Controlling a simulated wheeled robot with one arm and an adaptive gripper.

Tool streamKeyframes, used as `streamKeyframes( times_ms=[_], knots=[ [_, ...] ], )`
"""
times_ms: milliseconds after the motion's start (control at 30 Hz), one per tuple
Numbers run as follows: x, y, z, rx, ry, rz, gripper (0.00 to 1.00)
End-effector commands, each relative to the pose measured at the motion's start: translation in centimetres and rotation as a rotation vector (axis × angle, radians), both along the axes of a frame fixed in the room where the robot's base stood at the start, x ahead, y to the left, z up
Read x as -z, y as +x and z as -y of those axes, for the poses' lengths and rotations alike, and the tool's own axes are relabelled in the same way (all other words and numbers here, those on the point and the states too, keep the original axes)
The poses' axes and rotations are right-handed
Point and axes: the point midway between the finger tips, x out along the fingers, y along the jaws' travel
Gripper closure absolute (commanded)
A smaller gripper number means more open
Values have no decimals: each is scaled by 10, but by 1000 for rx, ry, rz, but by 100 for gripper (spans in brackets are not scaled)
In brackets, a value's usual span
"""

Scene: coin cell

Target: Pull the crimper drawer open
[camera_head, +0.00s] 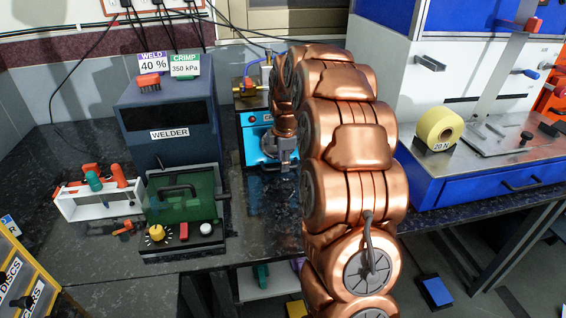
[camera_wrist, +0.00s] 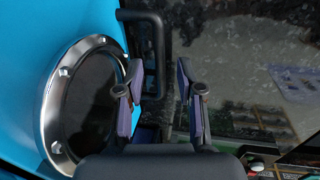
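The crimper (camera_head: 258,150) is a bright blue machine on the dark bench, partly hidden behind my arm. In the wrist view its blue face (camera_wrist: 40,60) fills the left side, with a round metal-rimmed dark window (camera_wrist: 88,110). A black bar handle (camera_wrist: 154,45) stands out from that face. My gripper (camera_wrist: 160,95) is open, with one finger on each side of the handle's near part; I cannot tell whether either finger touches it. In the head view my gripper (camera_head: 284,152) is small, at the crimper's front. The drawer's edges cannot be made out.
The welder (camera_head: 170,110) stands left of the crimper, with a green handled unit (camera_head: 182,195) in front of it. A white rack (camera_head: 98,200) holds orange and teal tools. A yellow roll (camera_head: 439,128) sits on the blue-fronted bench at right.

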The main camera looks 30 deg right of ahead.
Motion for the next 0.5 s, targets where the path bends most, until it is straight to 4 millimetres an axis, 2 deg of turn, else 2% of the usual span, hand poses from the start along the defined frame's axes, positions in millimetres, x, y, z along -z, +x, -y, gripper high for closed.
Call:
streamKeyframes(
  times_ms=[133,367,500],
  knots=[
    [11,2,1,1,1,0,63],
    [13,2,1,1,0,1,63],
    [13,2,1,0,0,0,75]
  ],
)
